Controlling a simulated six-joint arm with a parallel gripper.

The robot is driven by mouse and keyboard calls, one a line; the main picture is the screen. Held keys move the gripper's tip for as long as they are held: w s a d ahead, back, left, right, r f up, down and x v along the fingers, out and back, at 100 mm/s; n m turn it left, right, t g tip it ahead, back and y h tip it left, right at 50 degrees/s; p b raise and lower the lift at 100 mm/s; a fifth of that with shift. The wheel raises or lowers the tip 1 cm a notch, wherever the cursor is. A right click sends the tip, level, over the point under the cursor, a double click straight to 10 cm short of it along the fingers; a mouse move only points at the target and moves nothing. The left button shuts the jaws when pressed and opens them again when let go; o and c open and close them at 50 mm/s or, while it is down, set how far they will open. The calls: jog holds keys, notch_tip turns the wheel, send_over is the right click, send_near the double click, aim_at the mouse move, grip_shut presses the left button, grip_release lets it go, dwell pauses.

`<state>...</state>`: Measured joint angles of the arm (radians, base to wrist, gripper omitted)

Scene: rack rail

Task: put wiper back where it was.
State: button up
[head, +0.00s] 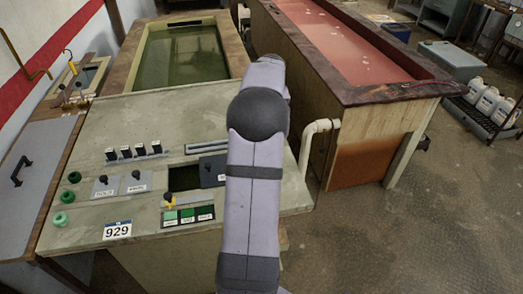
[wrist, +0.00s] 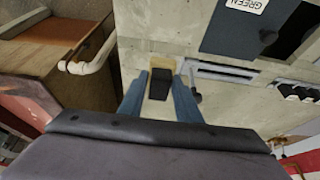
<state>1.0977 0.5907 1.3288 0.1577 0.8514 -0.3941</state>
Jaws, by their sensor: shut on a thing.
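My gripper (wrist: 160,82) shows in the wrist view with its two blue fingers closed on either side of a dark block. This block, with a tan edge beyond it, appears to be the wiper (wrist: 159,83). It is held over or against the pale panel (wrist: 150,25); I cannot tell whether it touches. In the head view my arm hides the gripper and the wiper.
The panel (head: 110,235) carries green knobs, switches and a dark opening. A slotted strip (wrist: 228,73) and small lever lie right of the gripper in the wrist view. A white pipe (head: 308,150) and wooden tanks (head: 340,90) stand close by.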

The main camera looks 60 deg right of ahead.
jog(key=shift+f+p, duration=1.65)
jog(key=shift+f, duration=3.3)
jog(key=shift+f, duration=0.1)
jog(key=shift+f, duration=0.15)
jog(key=o, duration=1)
jog(key=shift+r, duration=0.45)
jog(key=b+v, duration=0.3)
jog(key=v, duration=0.8)
jog(key=shift+a+r, duration=0.15)
jog(key=shift+r, duration=0.1)
